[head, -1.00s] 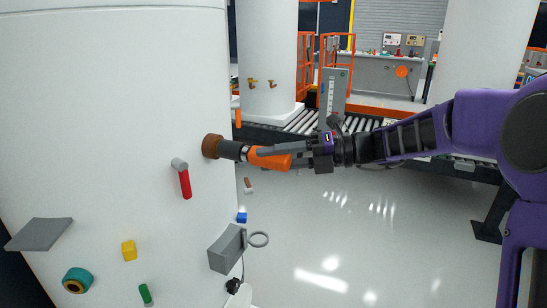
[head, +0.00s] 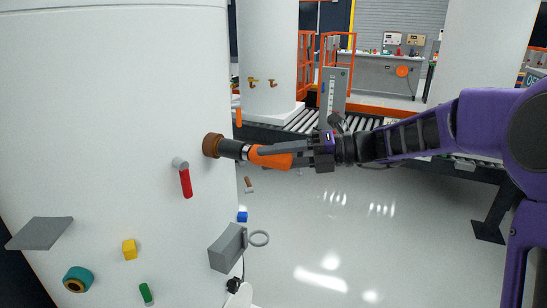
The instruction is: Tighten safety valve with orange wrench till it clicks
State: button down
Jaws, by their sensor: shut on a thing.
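The orange wrench (head: 268,158) is level, with its dark head (head: 231,149) pointing left. My gripper (head: 292,154) is shut on its orange handle from the right. The wrench head meets a brown round fitting (head: 212,146) on the side of the large white tank (head: 110,110). This fitting appears to be the safety valve; the wrench head hides its front. I cannot tell how far the head is seated on it.
A red-handled lever (head: 185,181) is on the tank left of the wrench. A grey shelf (head: 40,233) and a yellow block (head: 130,249) are lower left. A roller conveyor (head: 300,121) runs behind.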

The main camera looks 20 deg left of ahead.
jog(key=n+t+b, duration=0.1)
jog(key=n, duration=0.1)
jog(key=n+h, duration=0.1)
jog(key=n, duration=0.1)
jog(key=shift+s+f+t+b, duration=0.1)
jog(key=shift+t+b, duration=0.25)
jog(key=shift+t, duration=0.05)
jog(key=n+t+b, duration=0.1)
jog(key=n+b, duration=0.1)
jog(key=b, duration=0.1)
jog(key=shift+f+n+t+h, duration=0.25)
jog(key=shift+n+t+h, duration=0.15)
jog(key=n+t+b, duration=0.3)
jog(key=n+b, duration=0.1)
jog(key=b, duration=0.3)
jog(key=shift+s+r+n+t, duration=0.1)
jog(key=shift+r+n+t, duration=0.2)
jog(key=shift+r+n, duration=0.15)
jog(key=shift+n+t, duration=0.3)
jog(key=shift+n, duration=0.15)
jog(key=shift+r+p, duration=0.15)
jog(key=shift+p, duration=0.4)
